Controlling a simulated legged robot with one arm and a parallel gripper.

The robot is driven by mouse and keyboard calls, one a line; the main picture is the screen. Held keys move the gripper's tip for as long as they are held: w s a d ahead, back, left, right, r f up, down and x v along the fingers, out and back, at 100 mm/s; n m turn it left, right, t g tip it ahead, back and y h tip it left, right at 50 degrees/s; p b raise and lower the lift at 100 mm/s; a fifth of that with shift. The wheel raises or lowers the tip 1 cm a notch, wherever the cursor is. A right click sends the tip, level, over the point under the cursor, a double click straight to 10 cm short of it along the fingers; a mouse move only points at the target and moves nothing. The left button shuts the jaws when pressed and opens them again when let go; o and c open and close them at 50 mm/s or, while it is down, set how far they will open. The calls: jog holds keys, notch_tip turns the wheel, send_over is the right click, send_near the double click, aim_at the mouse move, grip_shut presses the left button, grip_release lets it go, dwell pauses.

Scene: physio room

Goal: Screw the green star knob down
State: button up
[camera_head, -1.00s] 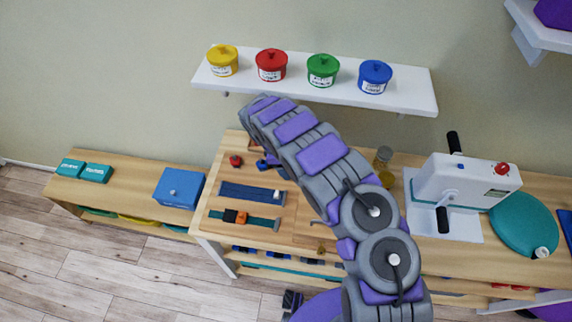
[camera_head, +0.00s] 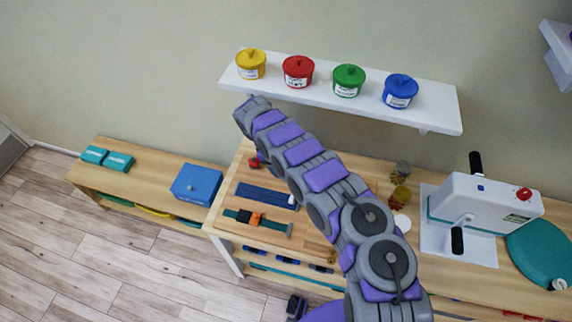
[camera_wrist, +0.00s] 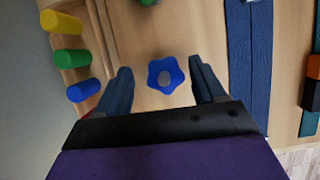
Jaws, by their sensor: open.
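In the wrist view, a blue star knob (camera_wrist: 165,75) lies between the spread fingers of my gripper (camera_wrist: 160,68), with gaps on both sides. My gripper is open and empty. A green piece (camera_wrist: 148,2) is cut off by the top edge, beyond the blue knob; its shape is too cropped to confirm it as the green star knob. In the head view, a red knob (camera_head: 254,163) shows on the workbench (camera_head: 225,202) left of my arm. My arm hides the bench behind it, and no green star knob shows there.
Yellow (camera_wrist: 62,22), green (camera_wrist: 72,57) and blue (camera_wrist: 82,91) pegs stand left of my fingers. A shelf (camera_head: 440,114) with several coloured pots hangs above the bench.

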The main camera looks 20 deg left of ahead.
jog(key=shift+a, duration=1.5)
jog(key=shift+a, duration=0.1)
